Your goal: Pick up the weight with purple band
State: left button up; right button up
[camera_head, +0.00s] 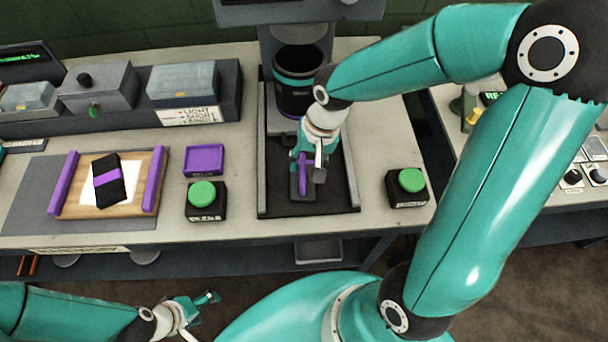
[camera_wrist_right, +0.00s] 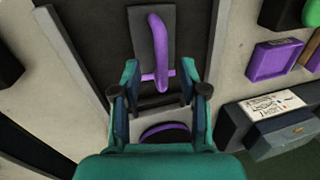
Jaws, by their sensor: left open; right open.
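A black block with a purple band (camera_head: 107,180) lies tilted on a wooden board (camera_head: 72,205) with purple side rails, at the left of the bench. My right gripper (camera_head: 306,165) is far to its right, over the dark tray of a machine. It is open around or just above a purple curved handle, which also shows in the right wrist view (camera_wrist_right: 162,45). In that view the right gripper's fingers (camera_wrist_right: 160,90) stand apart on both sides of the handle's lower end; contact is unclear. My left gripper (camera_head: 196,308) is open and empty, low in front of the bench.
A purple square tray (camera_head: 204,160) and a green button (camera_head: 203,194) stand between board and machine. Another green button (camera_head: 411,180) is right of the machine. A dark cylinder (camera_head: 294,98) stands behind my right gripper. Grey boxes (camera_head: 98,86) line the back left.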

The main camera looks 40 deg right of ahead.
aim_at(303, 169)
jog(key=shift+w+a+f, duration=0.1)
jog(key=shift+a+f, duration=0.1)
jog(key=shift+f, duration=0.75)
jog(key=shift+w+a+f, duration=0.1)
jog(key=shift+a+f, duration=0.05)
jog(key=shift+f, duration=0.8)
grip_shut()
